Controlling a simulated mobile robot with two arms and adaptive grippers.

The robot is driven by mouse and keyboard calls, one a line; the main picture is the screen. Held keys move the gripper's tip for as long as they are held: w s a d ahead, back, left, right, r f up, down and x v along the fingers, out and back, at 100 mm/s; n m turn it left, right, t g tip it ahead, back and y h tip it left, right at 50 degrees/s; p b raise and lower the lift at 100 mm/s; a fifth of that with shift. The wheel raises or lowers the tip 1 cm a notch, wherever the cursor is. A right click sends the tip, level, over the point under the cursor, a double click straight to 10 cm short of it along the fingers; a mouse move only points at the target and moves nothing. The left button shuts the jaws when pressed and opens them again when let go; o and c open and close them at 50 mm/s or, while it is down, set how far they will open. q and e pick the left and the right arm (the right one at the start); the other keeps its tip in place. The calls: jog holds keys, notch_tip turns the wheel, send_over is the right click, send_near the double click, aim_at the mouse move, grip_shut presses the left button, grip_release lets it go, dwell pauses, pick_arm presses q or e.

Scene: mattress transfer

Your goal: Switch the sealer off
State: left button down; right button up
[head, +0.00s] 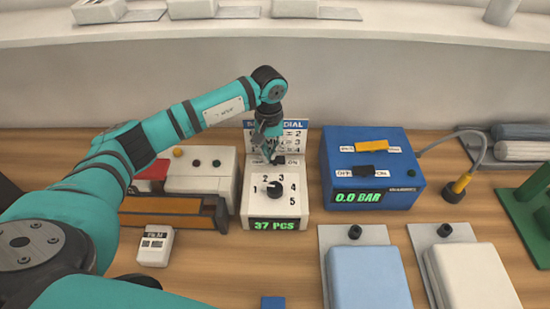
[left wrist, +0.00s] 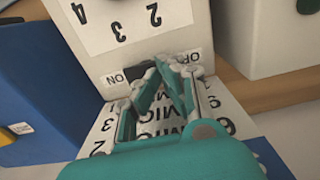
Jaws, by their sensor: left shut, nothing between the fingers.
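A white box with a numbered dial (head: 262,205) and a green "37 PCS" readout stands mid-table; its sign mentions a dial, and I take it as the sealer's control box. On its upper part is a small black switch (head: 279,161) between OFF and ON labels. In the left wrist view the black switch (left wrist: 141,82) sits close to the ON label. My left gripper (head: 270,155) is shut and empty, fingertips (left wrist: 167,64) at the switch, towards the OFF side. I cannot tell whether they touch it. My right gripper is not in view.
A blue box (head: 335,195) reading 0.0 BAR stands close on the right. An orange-barred unit (head: 165,205) and a white box (head: 205,180) stand on the left. A small white device (head: 155,246) lies in front. Blue and white pads lie at front right.

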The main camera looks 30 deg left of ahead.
pick_arm(q)
jog(key=shift+f, duration=0.25)
jog(key=shift+s, duration=0.1)
jog(key=shift+r+p, duration=0.3)
jog(key=shift+r, duration=0.6)
jog(key=shift+r+p, duration=1.1)
jog(key=shift+r, duration=1.55)
